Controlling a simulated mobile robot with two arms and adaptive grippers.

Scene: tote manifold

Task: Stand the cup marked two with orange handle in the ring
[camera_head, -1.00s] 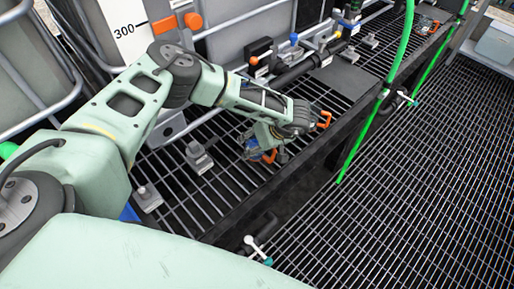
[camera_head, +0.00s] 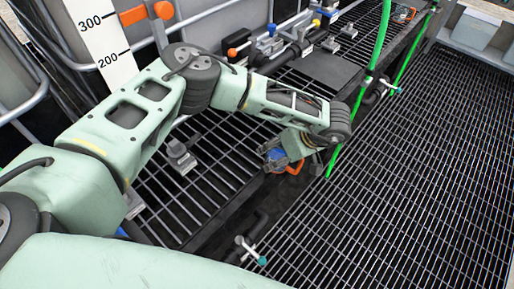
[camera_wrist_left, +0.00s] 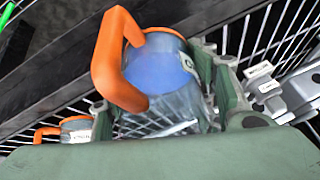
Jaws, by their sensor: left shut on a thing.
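My left gripper (camera_wrist_left: 168,105) is shut on a clear, bluish cup (camera_wrist_left: 160,65) with an orange rim and a large orange handle. A small pale label shows on its side, but I cannot read its mark. In the head view the left gripper (camera_head: 290,152) holds this cup (camera_head: 275,155) at the front edge of the grated shelf, its orange handle toward the right. A second orange-handled cup (camera_wrist_left: 75,128) shows at the lower left of the wrist view, partly hidden by my gripper. I cannot make out the ring. My right gripper is not in view.
The grated shelf (camera_head: 215,150) carries grey clamp blocks (camera_head: 180,157) and pipes with valves (camera_head: 285,45). Green hoses (camera_head: 378,35) hang at its front right. A small valve handle (camera_head: 250,250) juts out below. The floor grating (camera_head: 420,170) is clear.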

